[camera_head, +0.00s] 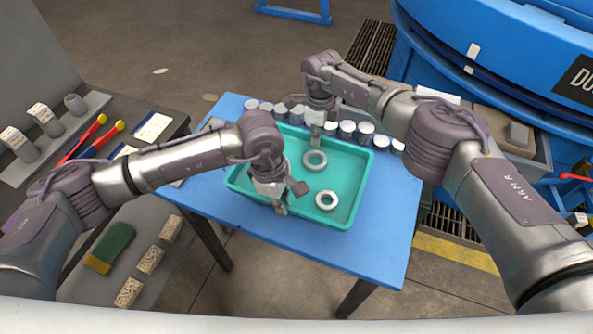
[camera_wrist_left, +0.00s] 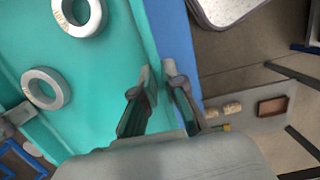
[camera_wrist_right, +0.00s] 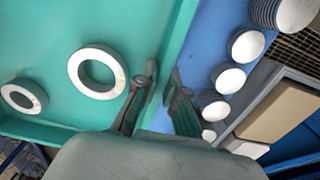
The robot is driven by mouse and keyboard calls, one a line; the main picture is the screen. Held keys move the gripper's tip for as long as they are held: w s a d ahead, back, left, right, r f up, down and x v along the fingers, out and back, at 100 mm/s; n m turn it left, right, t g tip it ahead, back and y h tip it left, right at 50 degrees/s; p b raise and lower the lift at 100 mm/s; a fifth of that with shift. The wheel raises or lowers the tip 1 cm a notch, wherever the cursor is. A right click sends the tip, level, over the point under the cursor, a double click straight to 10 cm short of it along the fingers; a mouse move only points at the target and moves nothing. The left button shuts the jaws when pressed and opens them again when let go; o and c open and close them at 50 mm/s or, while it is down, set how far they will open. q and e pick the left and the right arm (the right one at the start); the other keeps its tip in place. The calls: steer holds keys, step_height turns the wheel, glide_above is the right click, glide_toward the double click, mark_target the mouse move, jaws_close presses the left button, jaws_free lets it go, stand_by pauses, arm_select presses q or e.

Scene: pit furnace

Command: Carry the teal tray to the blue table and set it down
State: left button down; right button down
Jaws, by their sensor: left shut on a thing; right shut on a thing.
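The teal tray (camera_head: 345,180) is over the blue table (camera_head: 380,255), within its edges; I cannot tell whether it rests on the top. Two grey rings, one at the back (camera_head: 315,160) and one at the front (camera_head: 327,200), lie flat in the tray. My left gripper (camera_head: 279,207) is shut on the tray's near wall, which shows between its fingers in the left wrist view (camera_wrist_left: 162,90). My right gripper (camera_head: 315,140) is shut on the far wall, also seen in the right wrist view (camera_wrist_right: 165,95). The fingertips are partly hidden in the head view.
Several pale cylinders (camera_head: 347,130) stand in a row along the blue table's far edge, close behind the tray. A dark bench (camera_head: 90,150) with red-handled tools is at the left. A big blue machine (camera_head: 500,60) stands at the back right. Bare tabletop lies in front of the tray.

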mark_target(315, 149)
arm_select(q)
steer(key=shift+f, duration=0.45)
arm_select(e)
steer(key=shift+w+f, duration=0.1)
steer(key=shift+f, duration=0.35)
arm_select(q)
steer(key=shift+f+b, duration=0.3)
steer(key=shift+b, duration=0.25)
arm_select(e)
steer(key=shift+f, duration=0.3)
